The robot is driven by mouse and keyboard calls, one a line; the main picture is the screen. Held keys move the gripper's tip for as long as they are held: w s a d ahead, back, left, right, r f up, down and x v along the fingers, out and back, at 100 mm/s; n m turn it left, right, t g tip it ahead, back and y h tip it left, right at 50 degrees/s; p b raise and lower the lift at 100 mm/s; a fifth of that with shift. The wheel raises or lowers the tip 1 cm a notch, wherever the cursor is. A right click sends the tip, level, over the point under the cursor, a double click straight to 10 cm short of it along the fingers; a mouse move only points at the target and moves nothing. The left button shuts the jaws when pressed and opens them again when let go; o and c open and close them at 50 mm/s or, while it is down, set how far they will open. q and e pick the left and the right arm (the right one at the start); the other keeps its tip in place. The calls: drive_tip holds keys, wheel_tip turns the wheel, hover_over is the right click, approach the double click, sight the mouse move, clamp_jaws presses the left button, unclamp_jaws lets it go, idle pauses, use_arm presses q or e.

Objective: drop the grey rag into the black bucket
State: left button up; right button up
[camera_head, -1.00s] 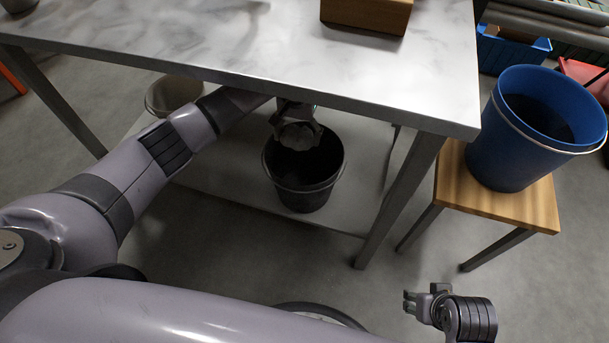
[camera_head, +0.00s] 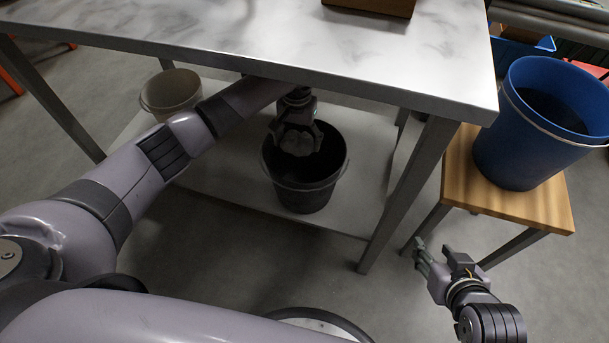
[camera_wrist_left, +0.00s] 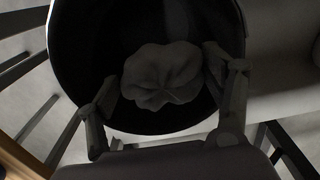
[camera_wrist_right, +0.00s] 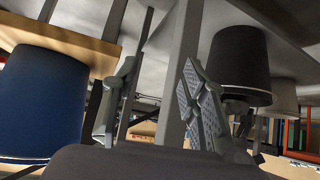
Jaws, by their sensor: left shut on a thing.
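The black bucket (camera_head: 306,190) stands upright on the lower shelf under the table. My left gripper (camera_head: 297,137) reaches under the tabletop and points down over the bucket's mouth. It is shut on the crumpled grey rag (camera_head: 297,144). In the left wrist view the rag (camera_wrist_left: 162,75) sits between the two fingers, inside the outline of the bucket's rim (camera_wrist_left: 62,72); its exact height against the rim is unclear. My right gripper (camera_head: 430,258) is empty and open, out in front of the table's right leg. The black bucket also shows in the right wrist view (camera_wrist_right: 240,62).
The marble-topped table (camera_head: 230,45) overhangs my left arm. A beige bucket (camera_head: 172,92) is on the shelf to the left. A blue bucket (camera_head: 525,145) stands on a wooden stool (camera_head: 500,205) at right. A wooden box (camera_head: 375,6) is on the tabletop.

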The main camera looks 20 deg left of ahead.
use_arm(q)
drive_tip(key=shift+f+b, duration=0.4)
drive_tip(key=shift+f, duration=0.05)
use_arm(e)
drive_tip(key=shift+w+a+r+t+y, duration=0.15)
drive_tip(key=shift+w+a+r+t, duration=0.15)
drive_tip(key=shift+w+r+t, duration=0.45)
drive_tip(key=shift+w+a+r+t+y, duration=0.15)
drive_tip(key=shift+w+a+r+t, duration=0.15)
drive_tip(key=shift+w+r+t, duration=0.4)
drive_tip(key=shift+w+f, duration=0.1)
drive_tip(key=shift+f, duration=0.05)
use_arm(q)
drive_tip(key=o, duration=1.1)
use_arm(e)
drive_tip(key=shift+g, duration=0.25)
use_arm(q)
drive_tip(key=shift+r, duration=0.1)
